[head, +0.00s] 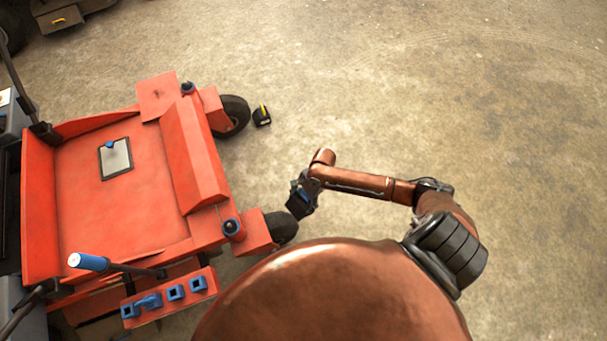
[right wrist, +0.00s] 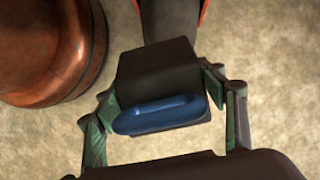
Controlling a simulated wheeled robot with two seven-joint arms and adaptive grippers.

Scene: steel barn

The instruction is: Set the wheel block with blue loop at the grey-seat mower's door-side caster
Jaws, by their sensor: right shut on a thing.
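The black wheel block (right wrist: 150,68) with its blue loop (right wrist: 162,114) is between the fingers of my right gripper (right wrist: 163,103). In the head view, my right gripper (head: 302,199) is shut on it just right of the red-orange mower's near caster (head: 281,228). In the right wrist view, the block's far side meets the dark caster tyre (right wrist: 170,16); whether they touch, and whether the block rests on the floor, I cannot tell. The red-orange mower (head: 110,200) stands at the left; its seat is not clearly visible. My left gripper is out of view.
Another black block with a yellow mark (head: 262,117) sits on the floor beside the mower's far caster (head: 236,113). A blue-gripped lever (head: 90,262) sticks up from the mower. The concrete floor (head: 470,100) on the right is clear.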

